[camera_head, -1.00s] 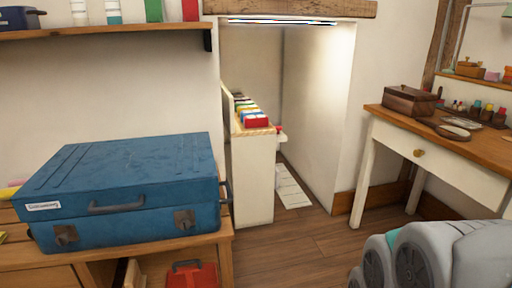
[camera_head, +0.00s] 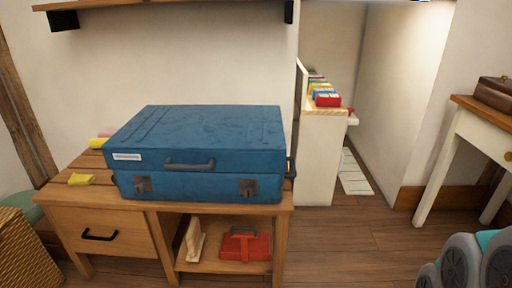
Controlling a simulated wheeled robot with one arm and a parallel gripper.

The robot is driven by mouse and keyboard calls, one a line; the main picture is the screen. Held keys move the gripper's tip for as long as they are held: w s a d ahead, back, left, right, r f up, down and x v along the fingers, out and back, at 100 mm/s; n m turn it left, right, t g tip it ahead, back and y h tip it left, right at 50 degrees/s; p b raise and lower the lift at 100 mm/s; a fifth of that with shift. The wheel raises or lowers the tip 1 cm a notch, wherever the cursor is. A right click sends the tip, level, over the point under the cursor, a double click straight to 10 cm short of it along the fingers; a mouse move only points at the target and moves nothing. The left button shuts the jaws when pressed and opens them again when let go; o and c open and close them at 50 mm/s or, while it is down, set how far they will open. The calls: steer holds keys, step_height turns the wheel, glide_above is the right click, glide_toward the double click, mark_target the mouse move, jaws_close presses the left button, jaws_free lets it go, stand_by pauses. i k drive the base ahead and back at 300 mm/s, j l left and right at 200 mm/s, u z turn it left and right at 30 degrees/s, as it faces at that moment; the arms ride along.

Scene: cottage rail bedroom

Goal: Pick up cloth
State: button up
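A small yellow folded item that looks like a cloth (camera_head: 81,179) lies on the left end of the wooden cabinet top (camera_head: 62,190), left of the blue suitcase. A yellow and pink rolled item (camera_head: 99,142) lies behind it, partly hidden by the suitcase; I cannot tell if it is cloth. Grey rounded parts with teal, likely my own arm (camera_head: 470,262), show at the lower right. My gripper is not in view.
The blue suitcase (camera_head: 200,150) fills most of the cabinet top. A drawer (camera_head: 100,232) and an open shelf with a red case (camera_head: 244,245) are below. A wicker basket (camera_head: 25,245) stands at the left. Wooden floor (camera_head: 350,240) is clear at the right.

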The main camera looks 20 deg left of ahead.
mark_target(76, 179)
steer(key=u, duration=2.1)
steer(key=i+z, duration=0.25)
steer(key=i, duration=0.35)
steer(key=i+z, duration=0.3)
steer(key=i, duration=0.3)
steer(key=i+j+z, duration=0.25)
steer(key=i, duration=0.35)
